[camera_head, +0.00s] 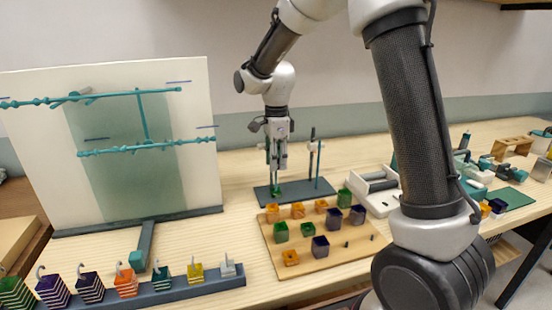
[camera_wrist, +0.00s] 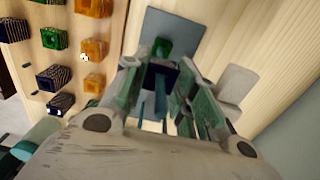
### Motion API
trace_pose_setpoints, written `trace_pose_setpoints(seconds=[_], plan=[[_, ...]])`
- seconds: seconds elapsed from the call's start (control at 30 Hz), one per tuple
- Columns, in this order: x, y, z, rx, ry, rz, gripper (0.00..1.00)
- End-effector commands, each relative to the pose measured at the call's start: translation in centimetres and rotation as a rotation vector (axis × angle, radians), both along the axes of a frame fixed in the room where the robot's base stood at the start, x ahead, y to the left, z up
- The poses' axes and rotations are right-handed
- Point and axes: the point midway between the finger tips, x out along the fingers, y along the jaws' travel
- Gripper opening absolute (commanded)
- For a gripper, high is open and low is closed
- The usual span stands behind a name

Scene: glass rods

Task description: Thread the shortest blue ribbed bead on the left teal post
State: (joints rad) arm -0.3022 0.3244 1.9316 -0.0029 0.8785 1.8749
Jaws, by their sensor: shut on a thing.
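My gripper (camera_head: 277,163) points down over the left side of the dark base plate (camera_head: 296,190). In the wrist view my gripper (camera_wrist: 163,85) is shut on a dark blue bead (camera_wrist: 160,75); its ribs and length are hard to make out. The left teal post is mostly hidden by my gripper in the head view. A green bead (camera_head: 277,189) sits low on the plate below my gripper, and it also shows in the wrist view (camera_wrist: 162,46). I cannot tell whether the held bead is around the post. The right post (camera_head: 313,160) stands apart, to the right.
A wooden board (camera_head: 268,238) in front of the plate carries several orange, green and dark blue beads, including a ribbed one (camera_wrist: 54,77). A white panel with teal rods (camera_head: 30,150) stands at left. A rack of hooked blocks (camera_head: 215,284) lies in front. A white tray (camera_head: 375,190) is at right.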

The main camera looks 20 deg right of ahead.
Motion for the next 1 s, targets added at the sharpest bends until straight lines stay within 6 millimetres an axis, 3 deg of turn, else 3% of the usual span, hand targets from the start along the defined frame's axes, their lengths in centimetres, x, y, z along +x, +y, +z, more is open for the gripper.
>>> trace_pose_setpoints(seconds=[0.3,0.33,0.47,0.83,1.0], plan=[[0.0,0.0,0.0,0.000,0.000,0.000,0.05],[0.0,0.0,0.0,0.000,0.000,0.000,0.32],[0.0,0.0,0.0,0.000,0.000,0.000,0.53],[0.2,0.0,0.3,0.001,-0.006,0.000,0.53],[0.3,0.0,2.4,0.002,-0.010,0.000,0.53]])
